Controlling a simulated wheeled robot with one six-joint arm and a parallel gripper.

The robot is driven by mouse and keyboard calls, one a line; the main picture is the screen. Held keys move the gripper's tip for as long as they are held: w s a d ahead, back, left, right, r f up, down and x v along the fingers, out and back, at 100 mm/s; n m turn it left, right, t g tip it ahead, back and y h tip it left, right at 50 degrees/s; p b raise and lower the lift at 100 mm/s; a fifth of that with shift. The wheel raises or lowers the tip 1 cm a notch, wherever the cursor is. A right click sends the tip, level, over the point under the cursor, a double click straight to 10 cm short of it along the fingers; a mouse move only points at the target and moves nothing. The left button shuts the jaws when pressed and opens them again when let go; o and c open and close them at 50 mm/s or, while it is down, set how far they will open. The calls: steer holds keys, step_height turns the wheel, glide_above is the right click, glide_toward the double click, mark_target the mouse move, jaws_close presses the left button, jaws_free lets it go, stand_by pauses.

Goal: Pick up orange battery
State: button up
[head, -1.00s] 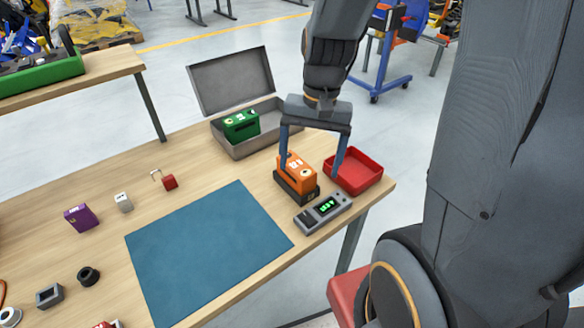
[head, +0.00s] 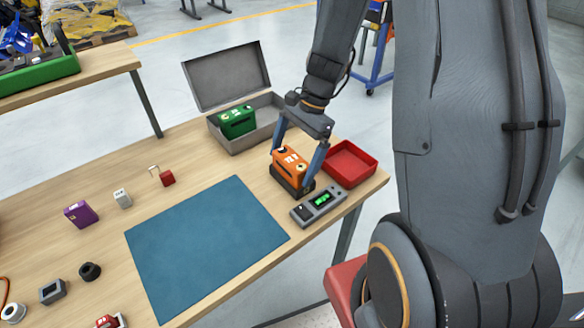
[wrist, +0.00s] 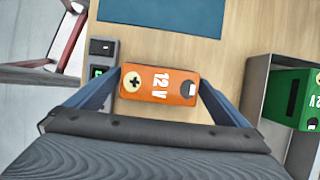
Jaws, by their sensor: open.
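The orange battery (head: 290,164) sits upright on a black base (head: 291,186) near the table's right end. It also shows in the wrist view (wrist: 160,86), with "12V" on its top, lying between my two fingers. My gripper (head: 293,165) is open, with one finger on either side of the battery. In the wrist view my gripper (wrist: 158,90) has its fingers beside the battery's two ends; I cannot tell whether either finger touches it.
A grey display device (head: 318,205) stands in front of the battery and a red tray (head: 350,164) to its right. An open grey case (head: 248,139) holding a green battery (head: 237,122) is behind. A blue mat (head: 205,245) lies front left.

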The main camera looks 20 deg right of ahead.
steer(key=shift+f, duration=0.25)
steer(key=shift+r, duration=0.1)
steer(key=c, duration=2)
